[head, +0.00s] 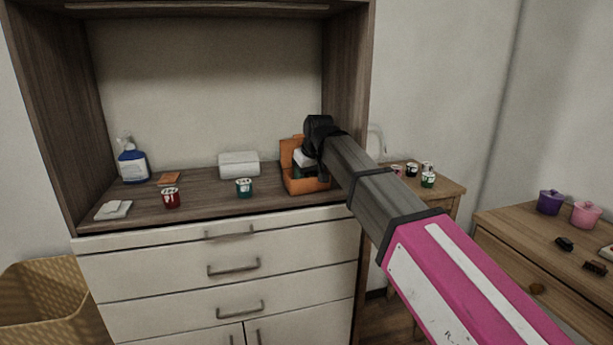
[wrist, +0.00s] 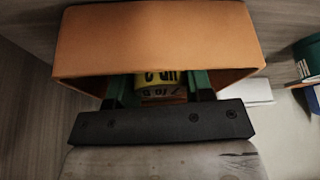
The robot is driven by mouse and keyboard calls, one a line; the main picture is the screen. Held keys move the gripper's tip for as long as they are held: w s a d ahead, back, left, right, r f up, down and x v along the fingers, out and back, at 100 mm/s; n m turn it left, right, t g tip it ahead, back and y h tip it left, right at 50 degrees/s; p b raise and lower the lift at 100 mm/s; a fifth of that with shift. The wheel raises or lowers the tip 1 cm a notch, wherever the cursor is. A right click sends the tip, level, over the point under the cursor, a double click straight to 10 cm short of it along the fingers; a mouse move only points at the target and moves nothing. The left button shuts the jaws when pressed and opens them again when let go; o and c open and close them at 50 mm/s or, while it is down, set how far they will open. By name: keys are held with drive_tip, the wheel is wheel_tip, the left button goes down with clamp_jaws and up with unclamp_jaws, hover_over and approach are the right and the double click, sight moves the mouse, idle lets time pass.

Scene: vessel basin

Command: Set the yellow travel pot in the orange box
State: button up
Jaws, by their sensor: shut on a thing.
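The orange box (head: 306,186) stands at the right end of the cabinet counter, with a raised orange panel at its back. In the wrist view, a broad orange panel of the box (wrist: 155,38) fills the top. My gripper (head: 307,172) is at the box opening, its lower part hidden by the box front. In the wrist view, my green fingers (wrist: 158,86) are shut on the yellow travel pot (wrist: 157,77), one on each side. The pot shows dark lettering and is partly hidden by the orange panel. I cannot tell whether it touches the box floor.
On the counter are a teal pot (head: 244,188), a red pot (head: 171,198), a white container (head: 239,164), a spray bottle (head: 132,163) and a white cloth (head: 113,210). A side table (head: 447,187) at right holds several small pots. The cabinet's right wall (head: 345,75) stands close to my gripper.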

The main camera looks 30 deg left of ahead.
drive_tip(key=shift+f, duration=0.15)
drive_tip(key=o, duration=1)
drive_tip(key=v, duration=1.2)
drive_tip(key=shift+r, duration=0.2)
